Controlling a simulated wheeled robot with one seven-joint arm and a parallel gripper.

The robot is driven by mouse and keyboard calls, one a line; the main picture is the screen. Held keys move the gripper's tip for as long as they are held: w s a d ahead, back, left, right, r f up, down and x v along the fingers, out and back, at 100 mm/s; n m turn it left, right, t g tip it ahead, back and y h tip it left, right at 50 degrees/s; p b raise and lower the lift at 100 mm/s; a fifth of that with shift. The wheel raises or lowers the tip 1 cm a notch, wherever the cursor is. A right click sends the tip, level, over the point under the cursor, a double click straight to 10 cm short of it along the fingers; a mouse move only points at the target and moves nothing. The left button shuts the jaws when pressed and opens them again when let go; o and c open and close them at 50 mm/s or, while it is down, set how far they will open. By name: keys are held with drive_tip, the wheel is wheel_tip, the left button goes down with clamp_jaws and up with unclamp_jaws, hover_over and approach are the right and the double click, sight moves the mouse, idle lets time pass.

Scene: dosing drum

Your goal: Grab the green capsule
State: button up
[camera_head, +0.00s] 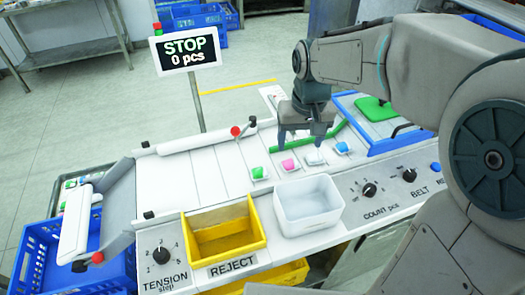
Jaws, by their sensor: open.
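The green capsule (257,172) lies in a small white holder at the left end of a short row on the white machine top. A pink capsule (289,164) is right of it, then a pale one (314,157). My gripper (304,138) points down with its two fingers apart and nothing visible between them. It appears above and behind the pink and pale capsules, to the right of the green capsule. Its exact height over the row is hard to tell.
In front of the row stand a white bin (307,207) and a yellow reject bin (224,232). A green guide bar (336,130) and a blue-framed tray (385,138) are at the right. A STOP sign (187,50) reads 0 pcs.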

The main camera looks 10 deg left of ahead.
drive_tip(key=n, duration=0.2)
hover_over(260, 171)
wheel_tip(260, 171, down, 3)
drive_tip(key=shift+g, duration=0.4)
wheel_tip(260, 171, down, 14)
drive_tip(key=shift+f+p, duration=0.1)
drive_tip(key=shift+p, duration=0.65)
drive_tip(key=c, duration=1)
